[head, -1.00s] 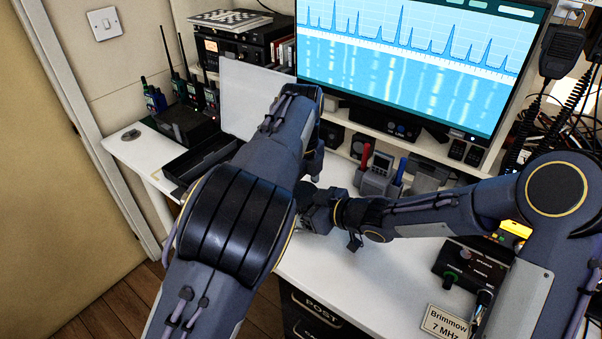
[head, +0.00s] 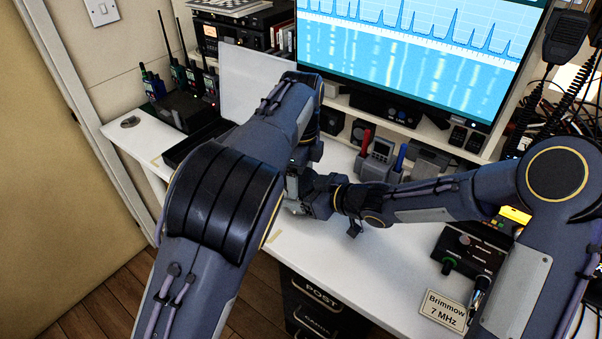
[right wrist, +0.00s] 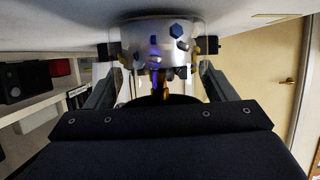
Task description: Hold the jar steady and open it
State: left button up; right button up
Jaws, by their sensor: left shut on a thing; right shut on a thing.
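The jar (right wrist: 155,42) is clear and holds several small metal and blue hardware pieces; it shows in the right wrist view, where the white desk is at the top. My right gripper (right wrist: 157,50) has one finger on each side of the jar's body and is shut on it. In the head view my right gripper (head: 303,196) reaches in from the right, low over the desk. My left gripper (head: 305,160) is just above it, pointing down and mostly hidden by its own arm. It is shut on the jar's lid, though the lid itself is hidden.
The white desk (head: 340,265) is clear in front of my grippers. A pen holder (head: 378,165) stands behind them, below the monitor (head: 410,60). Handheld radios (head: 180,85) stand at the back left. A black control box (head: 462,250) and a name plate (head: 443,310) are at the right.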

pick_arm(q)
jog(key=n, duration=0.3)
jog(key=shift+n, duration=0.4)
jog(key=shift+r, duration=0.1)
jog(key=o, duration=1.1)
